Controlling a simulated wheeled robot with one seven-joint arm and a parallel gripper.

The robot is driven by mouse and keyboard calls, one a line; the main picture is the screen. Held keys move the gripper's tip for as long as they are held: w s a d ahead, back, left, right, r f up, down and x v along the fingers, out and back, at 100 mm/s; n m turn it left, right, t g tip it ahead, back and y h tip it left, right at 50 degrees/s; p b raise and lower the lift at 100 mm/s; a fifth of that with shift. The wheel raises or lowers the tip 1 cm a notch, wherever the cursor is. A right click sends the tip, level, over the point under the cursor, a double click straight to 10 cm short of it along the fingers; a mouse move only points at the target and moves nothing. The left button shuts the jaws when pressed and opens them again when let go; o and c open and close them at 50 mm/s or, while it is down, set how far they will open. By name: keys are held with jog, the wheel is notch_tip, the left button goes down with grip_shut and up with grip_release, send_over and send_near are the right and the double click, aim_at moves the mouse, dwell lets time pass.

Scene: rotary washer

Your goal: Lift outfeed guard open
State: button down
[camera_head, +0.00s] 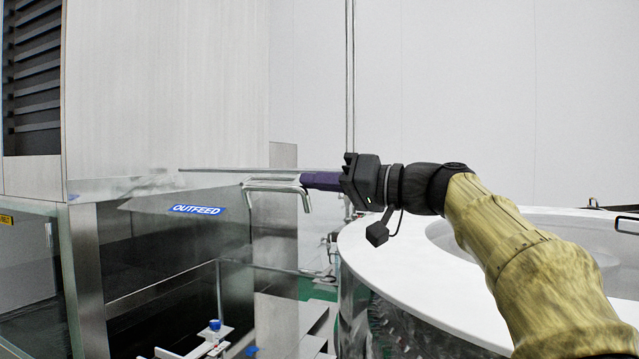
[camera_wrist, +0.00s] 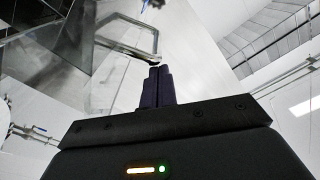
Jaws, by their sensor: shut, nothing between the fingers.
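The washer's outfeed end (camera_head: 180,262) is at the left in the head view, with a blue OUTFEED label (camera_head: 197,209) on a dark, glossy panel. A bent metal handle (camera_head: 278,187) juts out to the right of the label. A thin straight edge (camera_head: 240,169) runs level just above it; I cannot tell whether it is the guard's edge. My gripper (camera_head: 304,180) is shut and empty, its dark purple fingers at the handle's right end. In the wrist view the shut fingertips (camera_wrist: 159,70) are close by the handle (camera_wrist: 135,48). Whether they touch is unclear.
A round white table (camera_head: 375,250) stands at the right, under my arm. Metal rails (camera_head: 165,288) and a blue-topped fitting (camera_head: 215,325) are low inside the outfeed. A thin vertical pipe (camera_head: 349,80) runs up the white back wall. The space above my gripper is clear.

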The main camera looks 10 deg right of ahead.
jog(key=shift+w+d+r+p, duration=0.15)
jog(key=shift+d+r+p, duration=0.05)
jog(key=shift+r+p, duration=0.25)
jog(key=r, duration=0.1)
jog(key=d+p, duration=0.1)
jog(key=r+p, duration=0.1)
jog(key=shift+w+d+r, duration=0.25)
jog(key=shift+w+r, duration=0.05)
jog(key=shift+w, duration=0.05)
jog(key=b+v, duration=0.2)
jog(key=v, duration=0.8)
jog(key=shift+f+b, duration=0.2)
jog(key=shift+b, duration=0.1)
jog(key=shift+d, duration=0.1)
jog(key=shift+s, duration=0.15)
jog(key=shift+f, duration=0.1)
